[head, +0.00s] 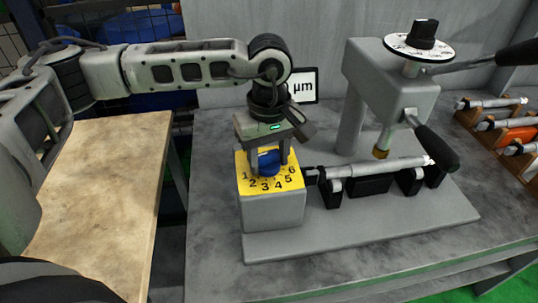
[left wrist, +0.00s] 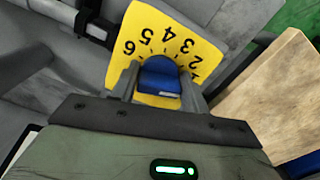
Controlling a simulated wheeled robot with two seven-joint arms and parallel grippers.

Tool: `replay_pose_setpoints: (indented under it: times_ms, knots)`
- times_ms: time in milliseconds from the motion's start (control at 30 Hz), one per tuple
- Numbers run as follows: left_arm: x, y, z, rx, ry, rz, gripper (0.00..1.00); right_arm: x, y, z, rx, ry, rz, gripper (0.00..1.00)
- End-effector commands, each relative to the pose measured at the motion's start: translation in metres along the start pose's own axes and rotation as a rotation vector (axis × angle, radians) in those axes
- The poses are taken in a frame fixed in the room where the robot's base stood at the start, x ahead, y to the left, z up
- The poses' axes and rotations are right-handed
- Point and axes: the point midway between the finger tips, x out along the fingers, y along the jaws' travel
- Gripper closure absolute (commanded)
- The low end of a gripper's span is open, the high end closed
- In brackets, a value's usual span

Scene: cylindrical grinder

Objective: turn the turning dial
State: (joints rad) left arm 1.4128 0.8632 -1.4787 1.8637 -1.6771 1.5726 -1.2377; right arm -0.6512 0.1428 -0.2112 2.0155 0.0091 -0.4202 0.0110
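The turning dial is a blue knob (head: 269,163) on a yellow plate (head: 243,177) with black numbers 1 to 6, on top of a grey box. My left gripper (head: 270,160) points down over it, with one finger on each side of the knob. In the left wrist view, the knob (left wrist: 160,76) fills the space between the two fingertips (left wrist: 159,82), with no clear gap, so the gripper looks shut on it. The numbered plate (left wrist: 152,23) shows beyond the fingers. The knob's lower edges are partly hidden by the fingers. My right gripper is not in view.
A grey measuring stand (head: 392,80) with a black knob and handles stands right of the dial. A metal shaft (head: 375,166) lies on black supports. A wooden tabletop (head: 105,190) is at left.

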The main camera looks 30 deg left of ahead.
Motion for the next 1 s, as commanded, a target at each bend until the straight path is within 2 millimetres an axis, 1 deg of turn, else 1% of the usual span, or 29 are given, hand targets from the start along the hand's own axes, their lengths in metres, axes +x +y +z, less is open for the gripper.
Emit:
replay_pose_setpoints:
  times_ms: [267,467,700,1000]
  knots:
    - [0.0,0.0,0.0,-0.015,0.0,-0.001,0.78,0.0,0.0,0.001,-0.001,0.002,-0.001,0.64]
    - [0.002,0.001,0.0,-0.089,0.0,0.0,0.78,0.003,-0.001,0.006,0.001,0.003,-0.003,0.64]
    - [0.004,0.002,0.0,-0.271,0.001,0.001,0.78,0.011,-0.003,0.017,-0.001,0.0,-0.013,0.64]
    - [0.003,0.003,-0.001,-0.554,0.0,0.001,0.78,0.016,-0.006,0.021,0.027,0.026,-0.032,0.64]
